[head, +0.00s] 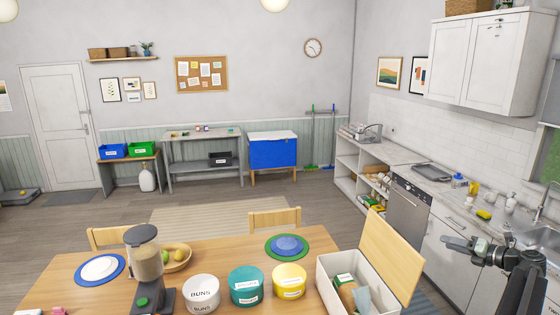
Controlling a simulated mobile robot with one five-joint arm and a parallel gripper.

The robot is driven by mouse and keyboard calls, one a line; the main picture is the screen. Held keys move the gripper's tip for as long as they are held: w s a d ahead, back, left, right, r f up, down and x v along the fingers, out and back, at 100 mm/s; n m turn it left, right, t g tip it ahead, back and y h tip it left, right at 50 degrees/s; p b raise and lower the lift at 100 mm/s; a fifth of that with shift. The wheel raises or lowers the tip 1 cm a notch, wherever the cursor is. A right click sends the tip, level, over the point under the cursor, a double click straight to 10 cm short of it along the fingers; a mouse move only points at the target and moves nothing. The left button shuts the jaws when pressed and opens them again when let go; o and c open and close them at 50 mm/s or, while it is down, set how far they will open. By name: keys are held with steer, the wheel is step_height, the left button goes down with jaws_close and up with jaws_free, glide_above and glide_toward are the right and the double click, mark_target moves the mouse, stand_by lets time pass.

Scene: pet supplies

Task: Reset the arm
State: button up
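My arm (522,282) rises at the lower right of the head view, in front of the counter and sink. My gripper (452,247) points left from it, beside the open box lid and above the floor in front of the lower cabinets. Nothing shows held in it. Its fingers are small and seen from the side, so I cannot tell how far apart they are.
A wooden table (215,255) fills the front. It bears a food dispenser (146,265), a buns tin (202,293), teal (246,285) and yellow (289,280) tins, and a white box (325,285) with its wooden lid (390,255) raised near my gripper. The counter (450,208) runs along the right.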

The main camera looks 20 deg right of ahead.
steer(key=w+a+f+n+g+y, duration=0.1)
steer(key=w+a+f+n+g, duration=0.25)
steer(key=a+n, duration=0.65)
steer(key=w+a+f+n+g, duration=0.25)
steer(key=w+a+f, duration=0.25)
steer(key=a, duration=1)
steer(key=w+a+f+n+g+y, duration=0.1)
steer(key=w+a+f+n+g, duration=0.25)
steer(key=a+n, duration=0.7)
steer(key=s+a+f+n+g+h, duration=0.1)
steer(key=s+a+f+n+h, duration=0.15)
steer(key=a+n, duration=0.6)
steer(key=s+a+f+n+g+h, duration=0.15)
steer(key=s+a+n, duration=0.3)
steer(key=a, duration=0.65)
steer(key=s+a+f+n+g+h, duration=0.2)
steer(key=a+n, duration=0.5)
steer(key=a, duration=0.3)
step_height(320, 180, down, 22)
steer(key=s+d+b, duration=0.1)
steer(key=s+b, duration=0.1)
steer(key=b, duration=2)
steer(key=shift+f+y+b, duration=0.2)
steer(key=shift+y+b, duration=0.1)
steer(key=shift+b, duration=0.1)
steer(key=shift+d, duration=0.1)
